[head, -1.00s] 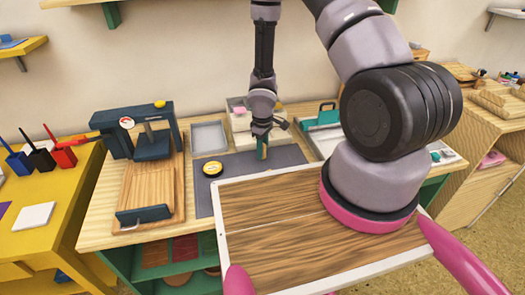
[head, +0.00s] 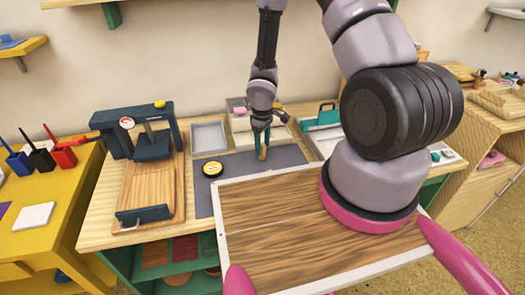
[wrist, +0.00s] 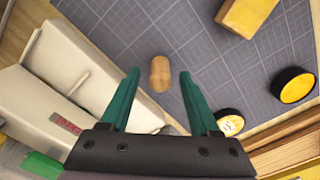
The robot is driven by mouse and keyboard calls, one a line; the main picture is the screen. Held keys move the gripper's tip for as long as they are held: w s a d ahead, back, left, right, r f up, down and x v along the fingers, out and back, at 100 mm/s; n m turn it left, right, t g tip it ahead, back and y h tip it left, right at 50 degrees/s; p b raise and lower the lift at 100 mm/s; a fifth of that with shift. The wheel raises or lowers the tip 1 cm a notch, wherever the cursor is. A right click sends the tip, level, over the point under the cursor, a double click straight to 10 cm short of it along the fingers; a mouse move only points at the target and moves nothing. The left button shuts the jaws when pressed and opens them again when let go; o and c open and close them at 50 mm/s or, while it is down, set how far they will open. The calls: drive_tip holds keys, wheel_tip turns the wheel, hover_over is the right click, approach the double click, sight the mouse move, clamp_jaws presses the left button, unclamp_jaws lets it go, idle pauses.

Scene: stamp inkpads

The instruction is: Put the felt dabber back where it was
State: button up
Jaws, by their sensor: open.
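A small rounded wooden piece, likely the felt dabber's handle (wrist: 160,74), shows beyond my fingertips over the grey gridded mat (wrist: 185,45). In the head view a bit of the wooden piece (head: 262,154) shows between the teal fingers. My gripper (head: 261,148) is open, low over the back of the mat (head: 230,180). In the wrist view its two fingers (wrist: 158,75) stand apart on either side of the wooden piece, with gaps. Whether the piece touches the mat, and its lower end, I cannot tell.
A dark press (head: 145,140) stands left, a grey tray (head: 208,137) behind. My wooden-topped base covers the front.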

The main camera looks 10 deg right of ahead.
wheel_tip(320, 180, up, 10)
drive_tip(key=shift+f, duration=0.2)
drive_tip(key=s+d+r+m+t+h, duration=0.1)
drive_tip(key=d+r+m+t, duration=0.2)
drive_tip(key=r, duration=0.9)
drive_tip(key=s+d+r+m, duration=0.1)
drive_tip(key=d+r+m, duration=0.3)
drive_tip(key=r, duration=0.8)
drive_tip(key=s+a+r+m+t+y, duration=0.1)
drive_tip(key=s+r+m+t+y, duration=0.2)
drive_tip(key=s+r, duration=1.2)
wheel_tip(320, 180, up, 2)
drive_tip(key=m+t, duration=0.1)
drive_tip(key=m, duration=0.2)
drive_tip(key=shift+a+r, duration=0.15)
